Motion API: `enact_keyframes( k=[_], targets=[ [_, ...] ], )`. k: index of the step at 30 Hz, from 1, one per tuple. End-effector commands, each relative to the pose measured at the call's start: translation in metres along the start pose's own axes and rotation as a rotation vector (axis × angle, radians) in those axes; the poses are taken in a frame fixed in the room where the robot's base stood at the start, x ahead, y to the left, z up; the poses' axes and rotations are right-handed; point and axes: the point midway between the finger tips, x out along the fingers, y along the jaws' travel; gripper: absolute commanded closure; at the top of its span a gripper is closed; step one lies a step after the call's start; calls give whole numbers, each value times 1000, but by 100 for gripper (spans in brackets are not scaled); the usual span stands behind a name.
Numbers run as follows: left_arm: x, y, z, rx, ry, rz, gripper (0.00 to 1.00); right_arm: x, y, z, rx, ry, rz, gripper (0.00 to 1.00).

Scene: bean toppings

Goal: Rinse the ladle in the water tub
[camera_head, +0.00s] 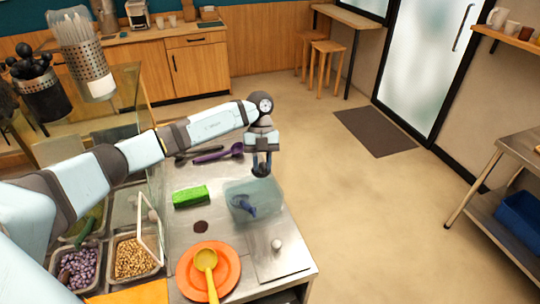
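The water tub (266,207) is a clear, pale blue box on the steel counter. A dark blue object (243,206), possibly a ladle, shows in its left part. A yellow ladle (205,260) lies on an orange plate (233,270) at the counter's front. A purple ladle (222,154) and a dark utensil (187,157) lie behind the tub, to the left. My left gripper (262,168) points down over the tub's back edge. Its fingertips are dark and small, so whether they are open or hold anything is unclear. My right gripper is not in view.
A green block (191,196) and a dark brown patch (201,227) lie left of the tub. Bins of purple beans (78,268) and tan beans (133,258) are at the front left. A steel lid with a knob (285,262) lies in front of the tub.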

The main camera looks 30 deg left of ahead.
Motion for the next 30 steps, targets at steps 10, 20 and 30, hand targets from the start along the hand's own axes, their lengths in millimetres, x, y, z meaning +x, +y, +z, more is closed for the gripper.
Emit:
enact_keyframes(
  k=[10,20,30],
  targets=[
    [36,0,21,0,33,0,100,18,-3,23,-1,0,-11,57],
    [72,0,44,-1,72,0,100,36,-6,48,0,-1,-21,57],
    [106,0,48,1,-42,0,100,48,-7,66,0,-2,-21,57]
  ],
)
